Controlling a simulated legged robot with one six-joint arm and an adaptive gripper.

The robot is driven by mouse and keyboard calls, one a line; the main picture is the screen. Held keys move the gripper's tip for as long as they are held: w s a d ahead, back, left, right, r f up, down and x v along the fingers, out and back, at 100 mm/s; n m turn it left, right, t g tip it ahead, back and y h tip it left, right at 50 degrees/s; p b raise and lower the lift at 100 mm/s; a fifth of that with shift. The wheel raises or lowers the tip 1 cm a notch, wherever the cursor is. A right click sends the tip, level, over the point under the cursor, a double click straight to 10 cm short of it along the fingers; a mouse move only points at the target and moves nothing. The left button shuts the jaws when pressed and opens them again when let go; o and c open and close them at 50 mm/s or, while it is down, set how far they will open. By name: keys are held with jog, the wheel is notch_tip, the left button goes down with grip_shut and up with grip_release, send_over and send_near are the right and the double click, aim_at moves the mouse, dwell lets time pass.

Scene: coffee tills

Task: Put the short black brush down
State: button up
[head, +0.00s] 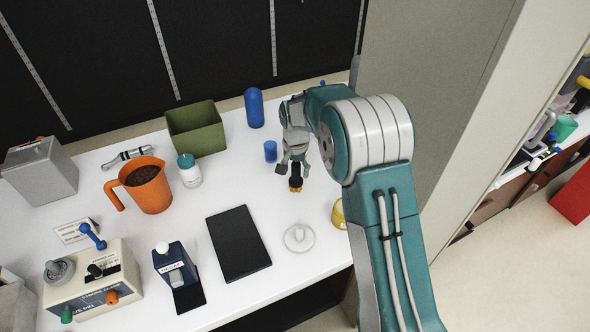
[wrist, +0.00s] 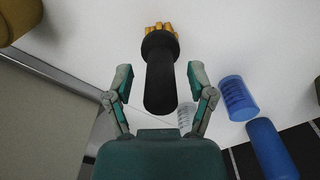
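The short black brush (head: 295,178) is upright with its orange bristles down at the white table, right of the small blue cup. In the wrist view the brush (wrist: 160,80) has its thick black handle end towards me and its bristles at the top of the picture. My gripper (head: 295,164) is directly above and around the brush. In the wrist view my gripper (wrist: 159,76) has one finger on each side of the handle, with a visible gap on both sides. It is open. Whether the bristles press on the table is hard to see.
A blue cup (head: 270,151) and blue bottle (head: 254,108) stand close by on the left. A clear round lid (head: 298,237), yellow jar (head: 338,214) and black pad (head: 238,243) lie nearer the front. A grey wall panel (head: 430,90) rises at right.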

jog(key=shift+r, duration=0.15)
notch_tip(320, 180, up, 11)
jog(key=shift+r, duration=0.15)
jog(key=s+d+r+n+t, duration=0.1)
jog(key=s+d+r, duration=0.3)
jog(key=s+r, duration=0.3)
jog(key=s+d+r+n+t, duration=0.1)
jog(key=s+d+r+t, duration=0.1)
jog(key=s+d+r, duration=0.35)
jog(key=s+d+f+n+t, duration=0.1)
jog(key=s, duration=0.9)
jog(key=s+d+f+n+t, duration=0.1)
jog(key=s, duration=1)
jog(key=shift+d+t, duration=0.3)
